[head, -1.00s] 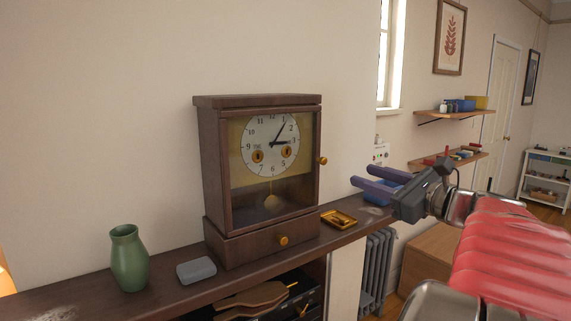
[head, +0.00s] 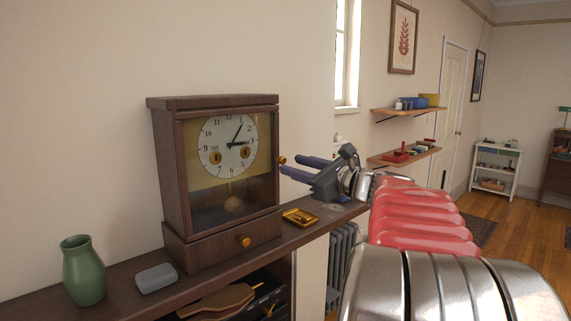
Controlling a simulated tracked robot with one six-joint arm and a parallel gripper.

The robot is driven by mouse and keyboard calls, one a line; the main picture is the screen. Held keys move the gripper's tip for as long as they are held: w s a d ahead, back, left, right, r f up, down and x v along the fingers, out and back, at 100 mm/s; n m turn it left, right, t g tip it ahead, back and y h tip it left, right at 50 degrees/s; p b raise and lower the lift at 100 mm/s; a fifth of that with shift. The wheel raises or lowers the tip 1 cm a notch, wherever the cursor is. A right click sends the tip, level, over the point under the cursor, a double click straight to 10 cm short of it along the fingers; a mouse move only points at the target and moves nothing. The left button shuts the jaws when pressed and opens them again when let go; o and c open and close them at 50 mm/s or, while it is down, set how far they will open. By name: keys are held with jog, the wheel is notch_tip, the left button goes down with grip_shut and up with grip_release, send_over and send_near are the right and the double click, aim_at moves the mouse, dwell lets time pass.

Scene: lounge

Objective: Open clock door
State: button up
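The wooden clock (head: 220,180) stands upright on the dark shelf at left of centre. Its glazed door (head: 234,216) looks shut, with the dial and pendulum visible behind the glass. A small brass knob (head: 283,160) sticks out at the door's right edge. My gripper (head: 283,167) reaches in from the right with its two blue-purple fingers spread. The fingertips are beside the knob in the picture; I cannot tell whether they touch it. The clock's lower drawer has its own brass knob (head: 244,241).
On the shelf (head: 118,278) stand a green vase (head: 84,270), a grey block (head: 156,278) and a brass tray (head: 300,217). A radiator (head: 341,262) is below right. Wall shelves (head: 408,111) hang farther back. Open wooden floor lies at far right.

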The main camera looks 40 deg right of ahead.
aim_at(284, 162)
jog(key=shift+w, duration=1.9)
jog(key=shift+c, duration=0.3)
jog(key=shift+a, duration=0.1)
grip_shut()
